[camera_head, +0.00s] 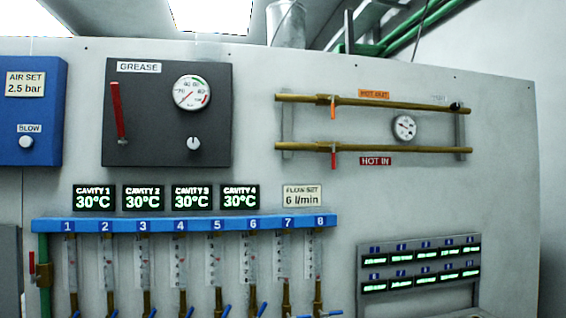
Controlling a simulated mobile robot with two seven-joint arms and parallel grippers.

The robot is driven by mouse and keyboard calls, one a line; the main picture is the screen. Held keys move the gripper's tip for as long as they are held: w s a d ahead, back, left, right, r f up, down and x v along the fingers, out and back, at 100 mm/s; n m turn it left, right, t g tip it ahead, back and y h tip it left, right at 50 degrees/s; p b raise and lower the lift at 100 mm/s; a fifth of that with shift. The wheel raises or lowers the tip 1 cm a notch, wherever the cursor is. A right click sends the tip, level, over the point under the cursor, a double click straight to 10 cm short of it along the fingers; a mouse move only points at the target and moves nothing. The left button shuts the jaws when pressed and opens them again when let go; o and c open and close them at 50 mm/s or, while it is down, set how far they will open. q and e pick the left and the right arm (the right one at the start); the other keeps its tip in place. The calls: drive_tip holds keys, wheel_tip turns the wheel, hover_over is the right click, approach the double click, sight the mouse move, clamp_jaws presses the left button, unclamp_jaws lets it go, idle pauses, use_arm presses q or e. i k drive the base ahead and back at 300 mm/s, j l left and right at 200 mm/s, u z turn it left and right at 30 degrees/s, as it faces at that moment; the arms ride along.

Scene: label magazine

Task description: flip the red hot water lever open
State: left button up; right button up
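The small red lever (333,160) is on the lower brass pipe (400,149), just left of the red HOT IN label (376,161). It hangs straight down, across the line of the pipe. An orange lever (333,112) hangs down from the upper brass pipe (400,104), below the orange HOT OUT label (373,94). A round white gauge (404,127) sits between the two pipes. Neither of my grippers is in view, and nothing touches the levers.
A dark GREASE panel (220,140) with another red lever (117,112) is at upper left. A blue manifold (260,224) with several numbered flow tubes runs below. A red handle (32,263) is at far left. The wall around the brass pipes is clear.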

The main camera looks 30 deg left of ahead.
sight(334, 154)
drive_tip(key=i+j+u, duration=0.45)
drive_tip(key=i+j, duration=0.15)
drive_tip(key=i, duration=0.35)
drive_tip(key=i+j, duration=0.2)
drive_tip(key=i+u, duration=0.05)
drive_tip(key=i, duration=0.05)
